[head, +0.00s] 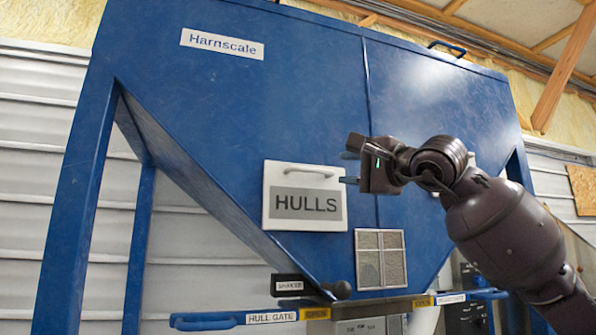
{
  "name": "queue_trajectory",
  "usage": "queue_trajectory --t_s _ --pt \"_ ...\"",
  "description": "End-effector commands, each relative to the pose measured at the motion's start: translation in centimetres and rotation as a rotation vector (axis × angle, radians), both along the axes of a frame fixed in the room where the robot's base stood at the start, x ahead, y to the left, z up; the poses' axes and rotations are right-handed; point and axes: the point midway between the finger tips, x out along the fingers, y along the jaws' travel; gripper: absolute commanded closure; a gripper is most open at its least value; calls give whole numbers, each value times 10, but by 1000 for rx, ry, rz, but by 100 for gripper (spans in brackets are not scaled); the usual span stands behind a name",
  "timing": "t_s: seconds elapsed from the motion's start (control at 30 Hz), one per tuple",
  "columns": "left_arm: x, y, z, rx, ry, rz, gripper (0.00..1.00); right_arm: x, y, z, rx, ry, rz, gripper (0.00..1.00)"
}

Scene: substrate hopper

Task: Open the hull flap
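The hull flap (273,210) is a white panel labelled HULLS on the front of the blue hopper, in the middle of the head view. It looks closed, lying against the hopper face. A grey bar handle (308,172) runs across its upper part. My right gripper (352,162) is just right of the flap's upper right corner, its fingers pointing left. The fingers are apart with nothing between them. The lower fingertip appears close to the flap's right edge; I cannot tell whether it touches. My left gripper is not in view.
The blue hopper (300,95) fills most of the view. My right arm covers the hopper's right side. The space before the flap's left side is clear.

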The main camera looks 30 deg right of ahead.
Motion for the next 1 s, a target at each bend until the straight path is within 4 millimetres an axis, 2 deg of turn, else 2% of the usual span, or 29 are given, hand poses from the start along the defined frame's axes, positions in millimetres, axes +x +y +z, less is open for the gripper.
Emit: queue_trajectory --t_s 0.23,0.7,0.83,1.0 --pt "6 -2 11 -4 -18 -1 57 13 2 5 -22 -4 0 63" --pt "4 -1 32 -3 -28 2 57 85 15 17 -19 -3 2 63" --pt "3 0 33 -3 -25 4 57 97 17 18 -21 -1 1 63" --pt "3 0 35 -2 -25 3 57 104 18 18 -21 -2 0 63"
